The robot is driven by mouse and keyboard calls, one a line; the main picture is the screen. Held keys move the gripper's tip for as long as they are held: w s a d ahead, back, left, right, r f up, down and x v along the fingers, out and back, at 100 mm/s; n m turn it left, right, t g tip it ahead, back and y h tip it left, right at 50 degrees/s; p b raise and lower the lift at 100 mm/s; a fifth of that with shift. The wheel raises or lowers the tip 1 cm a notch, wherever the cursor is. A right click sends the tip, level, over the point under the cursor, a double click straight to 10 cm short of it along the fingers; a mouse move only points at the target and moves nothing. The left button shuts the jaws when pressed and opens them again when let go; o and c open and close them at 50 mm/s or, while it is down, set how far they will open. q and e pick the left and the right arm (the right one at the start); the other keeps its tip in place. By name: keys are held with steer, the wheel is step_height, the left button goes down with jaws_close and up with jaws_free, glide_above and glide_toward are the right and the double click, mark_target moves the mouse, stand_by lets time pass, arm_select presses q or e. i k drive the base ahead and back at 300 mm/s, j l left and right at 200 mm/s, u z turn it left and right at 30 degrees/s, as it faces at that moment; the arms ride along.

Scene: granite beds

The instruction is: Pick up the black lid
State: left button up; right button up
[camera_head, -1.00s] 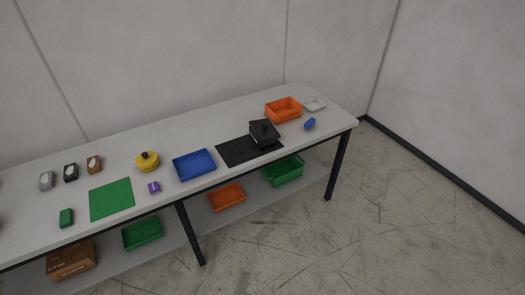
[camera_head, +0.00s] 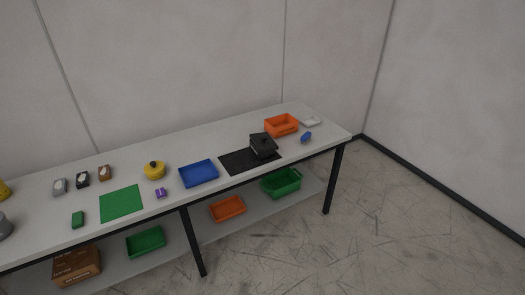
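The black lid (camera_head: 263,138) has a small knob and sits tilted on a black pot (camera_head: 264,150). The pot stands on the right part of a black mat (camera_head: 236,163), toward the right end of the long grey table. Neither of my grippers shows in the head view, and no arm is in view near the lid.
An orange bin (camera_head: 281,125), white tray (camera_head: 311,121) and blue object (camera_head: 306,137) lie near the pot. A blue tray (camera_head: 199,173), yellow pot (camera_head: 154,170) and green mat (camera_head: 121,203) are further left. The lower shelf holds bins and a box. Floor at right is clear.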

mark_target(264, 141)
steer(key=i+l+u, duration=0.15)
steer(key=i+l, duration=0.25)
steer(key=i+l+u, duration=0.2)
steer(key=i+l, duration=0.3)
steer(key=i+l+u, duration=0.15)
steer(key=i+l, duration=0.25)
steer(key=i+l+u, duration=0.2)
steer(key=i+l, duration=0.2)
steer(key=l, duration=0.3)
